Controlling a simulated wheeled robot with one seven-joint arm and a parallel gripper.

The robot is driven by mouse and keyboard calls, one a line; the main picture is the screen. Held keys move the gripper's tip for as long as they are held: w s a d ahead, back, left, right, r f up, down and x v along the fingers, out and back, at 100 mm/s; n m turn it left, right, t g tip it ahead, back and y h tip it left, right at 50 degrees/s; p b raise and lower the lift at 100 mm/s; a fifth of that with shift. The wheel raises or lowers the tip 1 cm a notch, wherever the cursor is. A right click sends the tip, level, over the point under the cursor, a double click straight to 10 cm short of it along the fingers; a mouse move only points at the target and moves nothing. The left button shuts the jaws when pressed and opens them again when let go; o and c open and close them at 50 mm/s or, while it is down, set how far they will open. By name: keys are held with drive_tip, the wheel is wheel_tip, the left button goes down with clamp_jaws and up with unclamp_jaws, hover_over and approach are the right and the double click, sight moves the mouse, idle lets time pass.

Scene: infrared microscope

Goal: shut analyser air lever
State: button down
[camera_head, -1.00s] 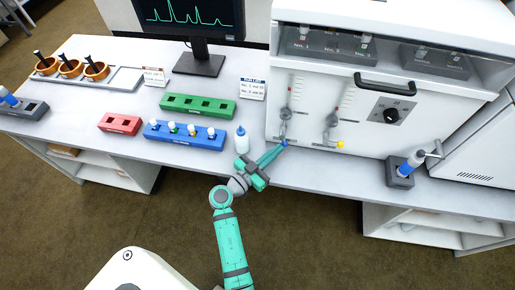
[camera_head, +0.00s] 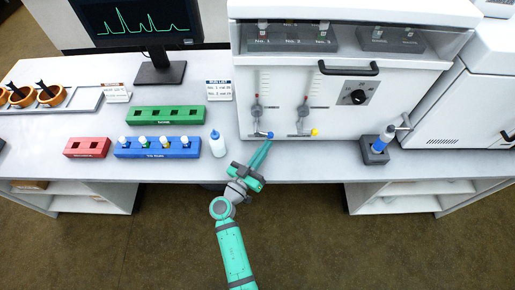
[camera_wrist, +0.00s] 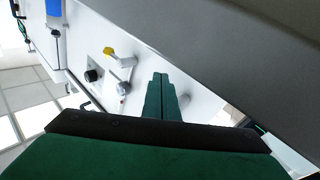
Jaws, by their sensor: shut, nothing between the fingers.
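Two small levers stick out sideways to the right at the foot of the white analyser's front panel. One is blue-tipped (camera_head: 270,134) and the other is yellow-tipped (camera_head: 314,132). Each sits below a vertical flow gauge. My gripper (camera_head: 268,142) is shut and empty, with its fingertips right at the blue tip. I cannot tell whether they touch it. In the wrist view my gripper's closed fingers (camera_wrist: 160,84) point at the panel. The yellow-tipped lever (camera_wrist: 110,53) shows to their left there, and the blue tip is not seen.
The panel has a black dial (camera_head: 358,97) and a dark handle (camera_head: 348,68). A blue-topped holder (camera_head: 375,150) stands to the right. A squeeze bottle (camera_head: 217,145), a blue rack (camera_head: 158,148), a green rack (camera_head: 166,115) and a red block (camera_head: 88,148) stand to the left.

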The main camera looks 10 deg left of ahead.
drive_tip(key=shift+d, duration=0.45)
drive_tip(key=shift+w, duration=0.1)
drive_tip(key=shift+a+r, duration=0.1)
drive_tip(key=shift+a, duration=0.15)
drive_tip(key=shift+s+a, duration=0.1)
drive_tip(key=shift+s, duration=0.25)
drive_tip(key=v, duration=1)
drive_tip(key=shift+w, duration=0.1)
